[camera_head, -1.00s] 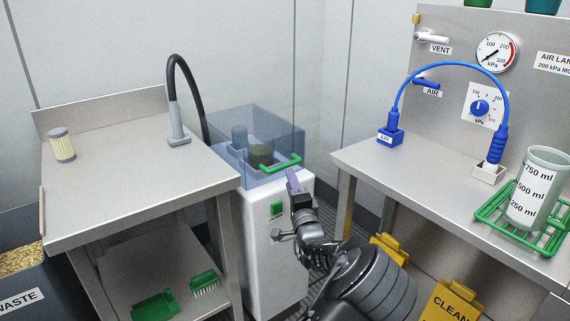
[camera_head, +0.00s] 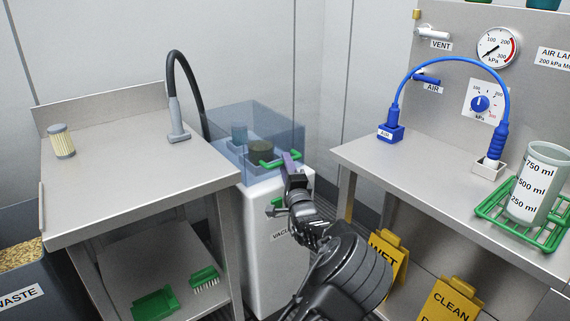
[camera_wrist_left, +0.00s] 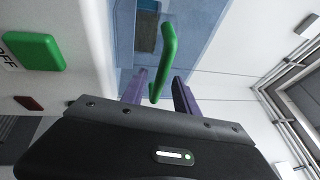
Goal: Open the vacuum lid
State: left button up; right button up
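The vacuum lid (camera_head: 285,125) is a clear blue box cover, closed on top of a white cabinet (camera_head: 267,245). Its green bar handle (camera_head: 268,162) sticks out at the front right. Inside show a dark round pot (camera_head: 261,149) and a bluish cylinder (camera_head: 239,134). My left gripper (camera_head: 291,160) is at the handle's right end. In the left wrist view, its two purple fingers (camera_wrist_left: 160,88) are apart, with the green handle (camera_wrist_left: 168,45) reaching down between them. I see a gap on both sides of the handle. My right gripper is out of view.
A green button (camera_wrist_left: 35,51) is on the cabinet front, partly behind my arm in the head view. A steel table (camera_head: 125,185) stands close at left. A steel bench (camera_head: 400,165) with a blue air hose (camera_head: 455,63) stands at right.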

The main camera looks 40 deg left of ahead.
pick_arm(q)
jog(key=shift+x, duration=0.95)
jog(key=shift+c, duration=0.4)
grip_shut()
dwell(0.3)
